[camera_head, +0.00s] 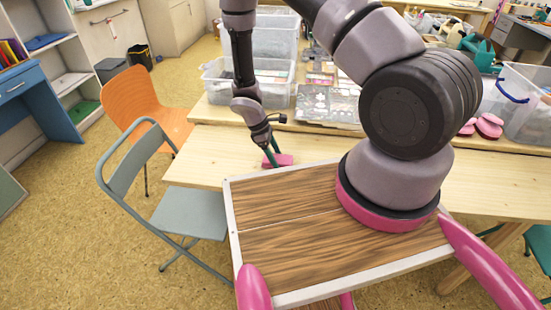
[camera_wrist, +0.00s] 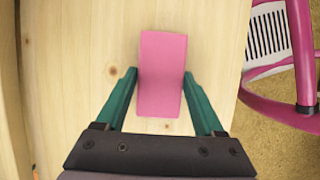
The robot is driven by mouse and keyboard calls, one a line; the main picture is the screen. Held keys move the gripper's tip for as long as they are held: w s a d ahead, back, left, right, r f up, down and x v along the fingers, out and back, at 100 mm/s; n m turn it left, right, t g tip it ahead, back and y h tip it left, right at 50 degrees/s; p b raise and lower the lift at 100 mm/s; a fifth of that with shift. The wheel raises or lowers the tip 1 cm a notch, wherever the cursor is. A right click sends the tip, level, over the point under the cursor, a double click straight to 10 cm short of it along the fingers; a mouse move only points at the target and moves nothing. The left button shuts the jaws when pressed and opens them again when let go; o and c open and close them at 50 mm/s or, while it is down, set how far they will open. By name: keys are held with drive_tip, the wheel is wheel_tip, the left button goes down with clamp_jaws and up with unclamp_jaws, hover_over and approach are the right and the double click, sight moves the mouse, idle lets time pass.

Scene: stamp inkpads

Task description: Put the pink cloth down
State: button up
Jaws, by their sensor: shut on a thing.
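The pink cloth (camera_head: 284,160) is a small folded block at the near edge of the pale wooden table (camera_head: 210,157). In the wrist view the cloth (camera_wrist: 162,95) stands out against the pale tabletop (camera_wrist: 75,60). My gripper (camera_wrist: 160,74) has its two green fingers on either side of the cloth and is shut on it. In the head view my gripper (camera_head: 271,160) points down at the table. The cloth is at or just above the tabletop; I cannot tell if it touches.
Clear plastic bins (camera_head: 272,80) and flat printed items (camera_head: 327,104) stand behind. Pink slippers (camera_head: 489,126) lie at right. A grey folding chair (camera_head: 190,214) and an orange chair (camera_head: 134,98) stand at left. The tabletop left of my gripper is clear.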

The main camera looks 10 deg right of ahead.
drive_tip(key=shift+f, duration=0.35)
drive_tip(key=shift+f, duration=0.2)
drive_tip(key=o, duration=1.3)
drive_tip(key=shift+r, duration=0.1)
drive_tip(key=v, duration=1.2)
drive_tip(key=shift+r, duration=0.15)
